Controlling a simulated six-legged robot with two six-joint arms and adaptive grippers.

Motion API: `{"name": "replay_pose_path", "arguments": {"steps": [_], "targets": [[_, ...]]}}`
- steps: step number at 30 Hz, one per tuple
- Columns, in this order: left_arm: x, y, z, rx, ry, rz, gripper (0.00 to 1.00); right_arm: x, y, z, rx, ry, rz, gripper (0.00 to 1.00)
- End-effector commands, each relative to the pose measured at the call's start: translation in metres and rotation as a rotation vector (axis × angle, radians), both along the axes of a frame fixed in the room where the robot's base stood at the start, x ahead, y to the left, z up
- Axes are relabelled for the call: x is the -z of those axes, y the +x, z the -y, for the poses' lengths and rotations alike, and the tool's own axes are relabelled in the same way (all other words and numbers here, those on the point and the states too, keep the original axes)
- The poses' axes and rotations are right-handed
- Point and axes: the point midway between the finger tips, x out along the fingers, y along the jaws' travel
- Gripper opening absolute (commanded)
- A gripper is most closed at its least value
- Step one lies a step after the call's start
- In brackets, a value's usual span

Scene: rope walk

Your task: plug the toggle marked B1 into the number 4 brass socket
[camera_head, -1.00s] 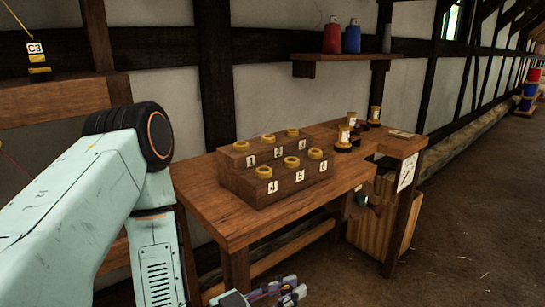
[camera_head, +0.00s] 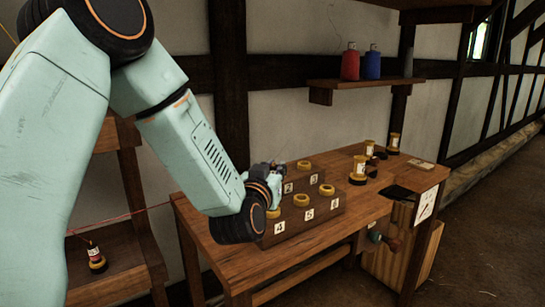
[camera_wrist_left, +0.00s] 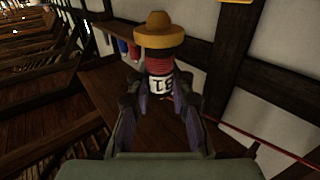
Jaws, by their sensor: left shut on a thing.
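My left gripper (camera_head: 277,171) is above the back left of the stepped wooden block (camera_head: 322,215), mostly hidden by its own wrist in the head view. The left wrist view shows its fingers shut on a toggle (camera_wrist_left: 159,66) with a red-wound body, a wide brass-coloured end and a white label. The label is upside down and looks like B1. The number 4 brass socket (camera_head: 273,213) is at the left of the block's front row, partly covered by my wrist, above its 4 label. The toggle is apart from it. My right gripper is out of view.
Sockets 5 (camera_head: 301,200) and 6 (camera_head: 327,190) stand beside it; socket 3 (camera_head: 304,165) is behind. Several brass-topped toggles (camera_head: 359,168) stand at the bench's right. A red rope (camera_head: 140,211) runs left to a toggle (camera_head: 96,259) on a shelf.

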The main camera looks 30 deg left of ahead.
Motion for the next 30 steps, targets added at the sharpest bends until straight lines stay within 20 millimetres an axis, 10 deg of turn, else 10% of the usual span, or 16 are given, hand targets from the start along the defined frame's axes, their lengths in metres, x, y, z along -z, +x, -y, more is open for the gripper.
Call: {"name": "replay_pose_path", "arguments": {"steps": [8, 30], "targets": [[-0.01, 0.003, -0.009, -0.047, 0.002, -0.001, 0.0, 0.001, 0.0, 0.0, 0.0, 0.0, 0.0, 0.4], [0.046, 0.005, -0.007, -0.044, 0.002, 0.0, 0.0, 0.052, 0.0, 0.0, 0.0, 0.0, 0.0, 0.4]]}}
